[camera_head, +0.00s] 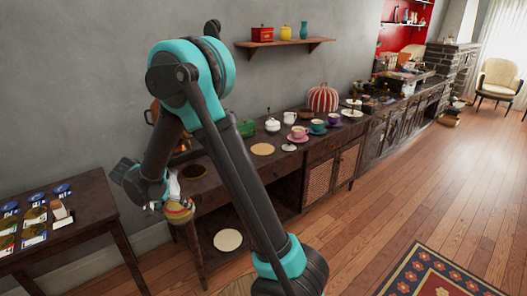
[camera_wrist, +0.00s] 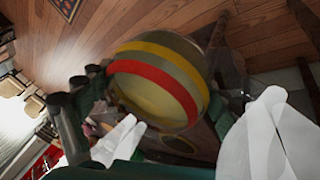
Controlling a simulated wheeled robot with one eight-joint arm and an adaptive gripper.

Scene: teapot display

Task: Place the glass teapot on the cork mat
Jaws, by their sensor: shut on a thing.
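The glass teapot (camera_wrist: 165,85) is a rounded, see-through body with yellow and red bands; it fills the middle of the wrist view. In the head view it (camera_head: 179,213) hangs in front of the sideboard's left end, partly hidden by my gripper (camera_head: 172,190). My gripper is shut on it, with pale fingertips on both sides in the wrist view (camera_wrist: 190,135). The exact contact is unclear. A tan round mat, likely the cork mat (camera_head: 263,149), lies bare on the sideboard top, right of the teapot and beyond my arm.
A dark round mat (camera_head: 193,172) lies on the sideboard (camera_head: 222,178); a pale disc (camera_head: 228,240) is on its lower shelf. Cups (camera_head: 298,133), a white pot (camera_head: 272,125) and a striped pumpkin-like pot (camera_head: 323,98) stand farther right. A side table (camera_head: 75,212) is at left.

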